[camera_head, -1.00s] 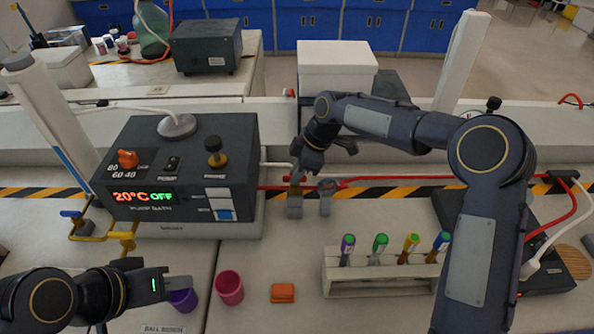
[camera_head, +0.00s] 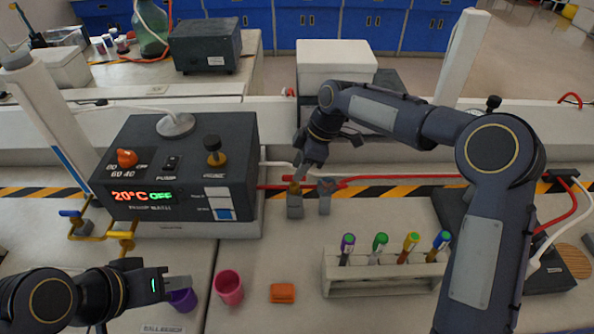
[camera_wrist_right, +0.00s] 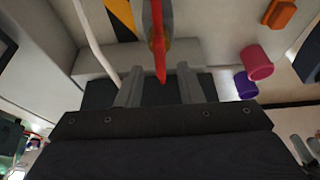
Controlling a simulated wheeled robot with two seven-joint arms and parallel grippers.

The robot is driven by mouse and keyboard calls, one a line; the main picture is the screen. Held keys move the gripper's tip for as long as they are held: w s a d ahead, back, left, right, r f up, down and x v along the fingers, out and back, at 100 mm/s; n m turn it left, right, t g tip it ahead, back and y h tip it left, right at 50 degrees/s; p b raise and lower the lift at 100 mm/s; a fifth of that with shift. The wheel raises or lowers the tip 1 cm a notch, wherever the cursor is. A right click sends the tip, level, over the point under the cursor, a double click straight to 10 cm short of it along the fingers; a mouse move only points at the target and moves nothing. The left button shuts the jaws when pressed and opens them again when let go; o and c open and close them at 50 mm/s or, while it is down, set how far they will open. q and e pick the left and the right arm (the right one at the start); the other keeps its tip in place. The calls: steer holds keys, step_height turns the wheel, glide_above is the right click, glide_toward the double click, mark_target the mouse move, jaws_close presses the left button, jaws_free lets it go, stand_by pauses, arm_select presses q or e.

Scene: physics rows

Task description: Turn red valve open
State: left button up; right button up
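The red valve handle (camera_wrist_right: 158,45) shows in the right wrist view as a long red lever on a grey and brass fitting. It points down between the spread fingers of my right gripper (camera_wrist_right: 159,85). The fingers are open, one on each side of its tip, and do not visibly close on it. In the head view, my right gripper (camera_head: 300,170) is at the small grey valve posts (camera_head: 295,207) beside the red tubing, and it partly hides the handle. My left gripper (camera_head: 178,282) is low at the left, over a purple cup (camera_head: 183,301); its opening is unclear.
A dark pump bath (camera_head: 185,175) stands left of the valves. A rack (camera_head: 385,277) with several coloured tubes is in front right. A pink cup (camera_head: 229,288) and an orange block (camera_head: 283,293) lie nearer. A white box (camera_head: 337,65) is behind.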

steer(key=v, duration=0.5)
steer(key=shift+d+r, duration=0.15)
steer(key=shift+r, duration=0.15)
steer(key=s+d+r+m+t+h, duration=0.1)
steer(key=s+d+r+m+t, duration=0.35)
steer(key=s+d+m, duration=0.85)
steer(key=s+d+f+m, duration=0.1)
steer(key=s+m, duration=0.1)
steer(key=s, duration=0.4)
steer(key=s+d+f+m, duration=0.1)
steer(key=s+f+m, duration=0.1)
steer(key=s, duration=0.4)
steer(key=s+d+f+m+t, duration=0.1)
steer(key=s+d+f+m, duration=0.1)
steer(key=s, duration=0.5)
steer(key=shift+m, duration=0.5)
